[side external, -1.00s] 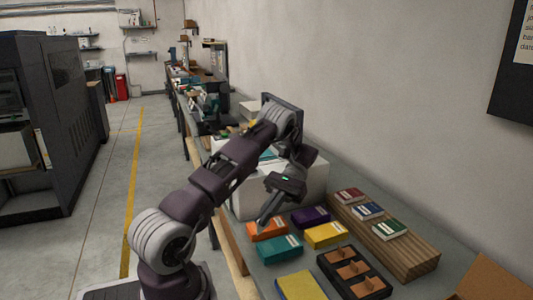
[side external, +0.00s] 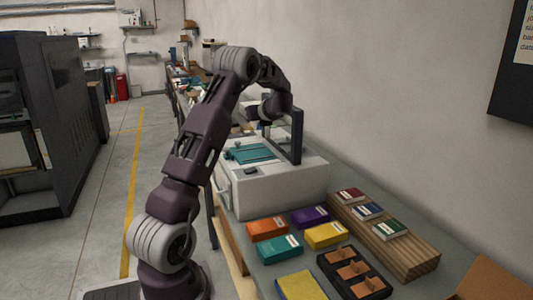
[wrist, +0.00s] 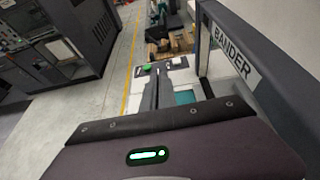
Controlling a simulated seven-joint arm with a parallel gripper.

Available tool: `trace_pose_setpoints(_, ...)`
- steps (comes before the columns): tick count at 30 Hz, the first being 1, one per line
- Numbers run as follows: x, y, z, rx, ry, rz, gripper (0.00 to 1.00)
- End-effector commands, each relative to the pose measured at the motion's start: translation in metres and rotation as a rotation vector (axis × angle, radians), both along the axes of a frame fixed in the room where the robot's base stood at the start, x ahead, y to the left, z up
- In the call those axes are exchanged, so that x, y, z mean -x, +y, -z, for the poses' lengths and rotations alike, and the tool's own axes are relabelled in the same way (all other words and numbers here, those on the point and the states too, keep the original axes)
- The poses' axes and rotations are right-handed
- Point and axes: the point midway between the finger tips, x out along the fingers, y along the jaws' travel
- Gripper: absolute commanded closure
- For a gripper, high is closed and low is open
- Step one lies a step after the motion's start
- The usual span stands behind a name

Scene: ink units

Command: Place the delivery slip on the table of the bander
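The bander (side external: 285,190) is a pale grey machine with a teal table (side external: 250,153) on top and a dark upright arch (side external: 297,135). In the wrist view its arch (wrist: 230,55) reads BANDER, and a strip of the teal table (wrist: 185,97) shows beside my fingers. My gripper (wrist: 156,82) is above the bander, near the arch; its two dark fingers lie side by side and look shut. In the side view my fingers are hidden behind my wrist. I cannot make out a delivery slip in either view, nor anything held between the fingers.
Orange (side external: 267,229), purple (side external: 311,217), teal (side external: 279,250) and yellow (side external: 326,235) boxes lie in front of the bander. A wooden block (side external: 400,250) carries several small labelled packs. A dark tray (side external: 354,272) stands nearby. The wall runs along the right.

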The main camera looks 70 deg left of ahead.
Motion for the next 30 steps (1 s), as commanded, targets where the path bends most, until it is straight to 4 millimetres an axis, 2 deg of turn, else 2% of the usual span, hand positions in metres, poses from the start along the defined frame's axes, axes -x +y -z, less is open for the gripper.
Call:
trace_pose_setpoints(2,-0.006,0.003,0.004,0.001,0.004,0.027,1.00)
trace_pose_setpoints(6,-0.008,0.003,0.038,0.004,0.009,0.034,1.00)
trace_pose_setpoints(15,-0.007,0.003,0.092,0.003,0.004,0.030,1.00)
trace_pose_setpoints(26,-0.007,0.003,0.098,0.001,0.001,0.029,1.00)
trace_pose_setpoints(27,-0.007,0.003,0.098,0.001,0.000,0.028,0.91)
trace_pose_setpoints(29,-0.007,0.003,0.098,0.001,0.000,0.028,0.79)
trace_pose_setpoints(30,-0.007,0.003,0.098,0.001,0.000,0.028,0.77)
